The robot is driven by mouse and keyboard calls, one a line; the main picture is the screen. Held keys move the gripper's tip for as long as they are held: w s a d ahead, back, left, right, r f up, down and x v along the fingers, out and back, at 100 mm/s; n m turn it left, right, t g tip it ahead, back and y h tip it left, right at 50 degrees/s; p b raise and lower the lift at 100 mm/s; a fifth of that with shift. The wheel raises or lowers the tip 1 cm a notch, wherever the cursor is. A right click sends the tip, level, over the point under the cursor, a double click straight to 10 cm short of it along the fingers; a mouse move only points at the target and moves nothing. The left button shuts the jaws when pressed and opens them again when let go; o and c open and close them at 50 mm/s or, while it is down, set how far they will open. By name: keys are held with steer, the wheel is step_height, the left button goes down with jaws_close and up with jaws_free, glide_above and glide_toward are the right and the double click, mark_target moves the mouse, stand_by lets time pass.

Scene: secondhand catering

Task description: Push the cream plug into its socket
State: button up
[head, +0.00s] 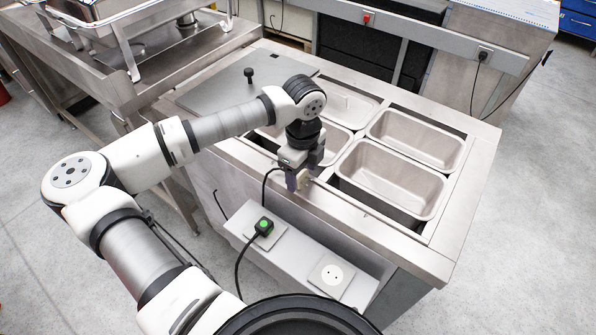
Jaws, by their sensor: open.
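My gripper (298,184) is open, pointing down over the front edge of the steel counter. A small cream piece (304,178), likely the cream plug, shows at its fingertips; it is too small to tell whether it lies between the fingers or beside them. A white socket plate (332,274) with an empty round socket sits at the right of the ledge below the counter. A second socket plate (277,233) at the left of the ledge holds a black plug with a green top (264,226).
Several steel pans (392,177) are sunk in the counter behind my gripper. A grey lid (215,98) with a black knob covers the left part. Black cables run up beside my gripper and down from the black plug (239,272). The ledge between the sockets is clear.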

mark_target(302, 173)
steer(key=shift+f, duration=0.45)
steer(key=c, duration=1)
steer(key=shift+r, duration=0.15)
step_height(302, 173, up, 20)
steer(key=b, duration=0.4)
